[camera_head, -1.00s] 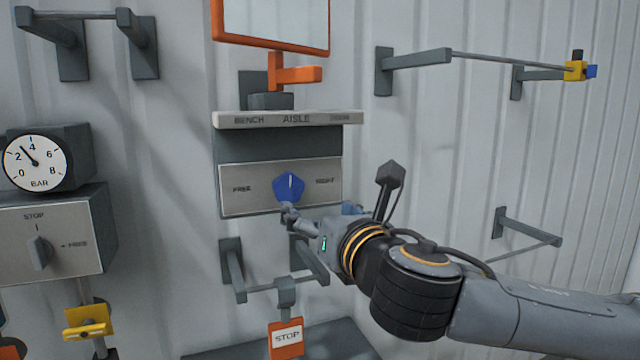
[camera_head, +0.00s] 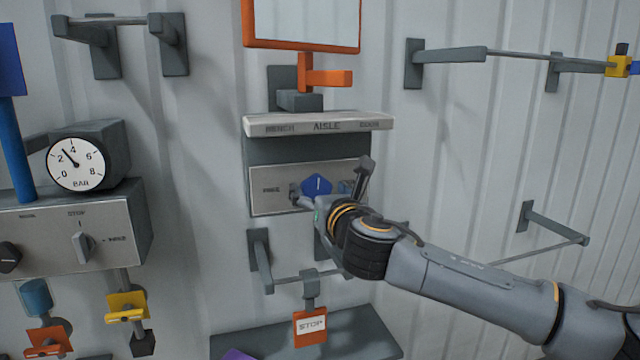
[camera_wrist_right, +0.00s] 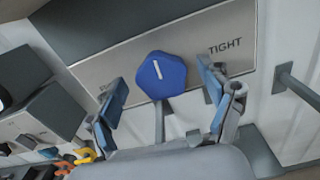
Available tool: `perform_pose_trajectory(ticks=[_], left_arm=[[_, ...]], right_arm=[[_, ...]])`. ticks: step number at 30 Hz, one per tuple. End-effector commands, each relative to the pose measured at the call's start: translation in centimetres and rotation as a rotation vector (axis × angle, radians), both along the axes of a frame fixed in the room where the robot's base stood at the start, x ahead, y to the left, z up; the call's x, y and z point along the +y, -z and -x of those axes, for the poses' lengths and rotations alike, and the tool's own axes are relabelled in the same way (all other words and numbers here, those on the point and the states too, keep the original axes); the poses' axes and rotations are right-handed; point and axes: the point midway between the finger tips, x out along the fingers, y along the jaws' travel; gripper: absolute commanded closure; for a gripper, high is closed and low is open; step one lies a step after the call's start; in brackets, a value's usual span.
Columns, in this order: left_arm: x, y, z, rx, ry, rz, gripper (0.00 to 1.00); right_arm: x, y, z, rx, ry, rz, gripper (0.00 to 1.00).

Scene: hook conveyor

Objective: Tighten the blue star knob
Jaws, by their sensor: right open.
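In the wrist view the right gripper (camera_wrist_right: 162,78) is open, one finger on each side of the knob with gaps between. How far the fingertips reach along the knob is unclear. My left gripper is not in view.
A bracket with a hanging orange STOP tag (camera_head: 310,327) is below. A gauge (camera_head: 75,164) and a switch box (camera_head: 130,225) stand to the left. The wall at right has rails (camera_head: 530,56).

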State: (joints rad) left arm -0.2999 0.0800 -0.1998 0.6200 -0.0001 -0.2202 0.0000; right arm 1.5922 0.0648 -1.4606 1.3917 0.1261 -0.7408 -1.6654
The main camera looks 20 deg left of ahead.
Motion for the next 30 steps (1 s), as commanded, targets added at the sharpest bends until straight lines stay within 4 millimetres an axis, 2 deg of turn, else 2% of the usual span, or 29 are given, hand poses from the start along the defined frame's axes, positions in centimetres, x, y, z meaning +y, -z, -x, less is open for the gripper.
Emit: perform_pose_trajectory(ticks=[9, 17, 30], left_arm=[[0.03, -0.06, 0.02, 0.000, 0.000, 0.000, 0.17], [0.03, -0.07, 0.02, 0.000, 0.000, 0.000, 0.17], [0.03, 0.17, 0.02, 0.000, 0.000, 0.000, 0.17]], right_arm=[[0.10, 0.04, -0.18, 0.000, 0.001, 0.000, 0.21], [0.08, 0.01, -0.17, 0.000, 0.001, 0.000, 0.73], [0.03, 0.05, -0.22, 0.051, 0.000, -0.075, 0.73]])
